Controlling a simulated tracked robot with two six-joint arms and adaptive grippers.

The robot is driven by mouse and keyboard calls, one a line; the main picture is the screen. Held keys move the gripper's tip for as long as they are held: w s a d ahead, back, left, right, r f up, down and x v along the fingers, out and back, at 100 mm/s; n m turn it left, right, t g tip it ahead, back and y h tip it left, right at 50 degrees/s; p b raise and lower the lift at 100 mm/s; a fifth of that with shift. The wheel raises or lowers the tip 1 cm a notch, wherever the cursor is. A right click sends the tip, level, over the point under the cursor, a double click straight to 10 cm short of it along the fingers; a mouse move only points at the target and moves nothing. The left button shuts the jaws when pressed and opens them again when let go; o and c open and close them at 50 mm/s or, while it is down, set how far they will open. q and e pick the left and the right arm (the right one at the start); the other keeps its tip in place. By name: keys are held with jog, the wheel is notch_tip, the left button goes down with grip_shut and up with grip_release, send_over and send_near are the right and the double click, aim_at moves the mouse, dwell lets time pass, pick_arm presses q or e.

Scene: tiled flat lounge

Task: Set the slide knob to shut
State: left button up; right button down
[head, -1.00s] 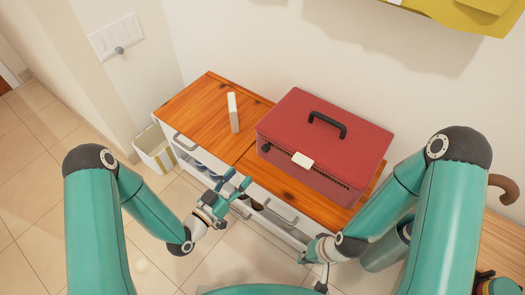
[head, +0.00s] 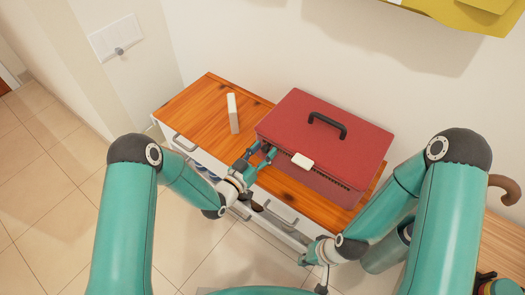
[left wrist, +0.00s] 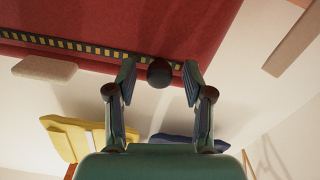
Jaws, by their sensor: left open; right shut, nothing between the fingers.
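The red box (head: 330,140) stands on the wooden cabinet top. A dark round slide knob (left wrist: 159,73) shows in the left wrist view, in front of a black and yellow striped strip (left wrist: 70,45) on the box. My left gripper (head: 267,154) is open at the left end of the box's front. In the left wrist view, its fingers (left wrist: 160,80) stand on either side of the knob, with gaps visible. The knob is not discernible in the head view. My right gripper (head: 323,278) is low, in front of the cabinet, shut and empty.
A pale block (head: 302,161) juts from the box's front, right of my left gripper. A white upright object (head: 233,113) stands on the cabinet top (head: 195,110) to the left. A black handle (head: 327,124) tops the box. Drawer handles (head: 281,213) stick out in front.

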aim_at(281, 151)
pick_arm(q)
grip_shut()
jog(key=s+d, duration=0.2)
jog(key=d, duration=0.1)
jog(key=shift+s+d+b, duration=0.3)
grip_release()
jog(key=v, duration=1.2)
dwell(0.3)
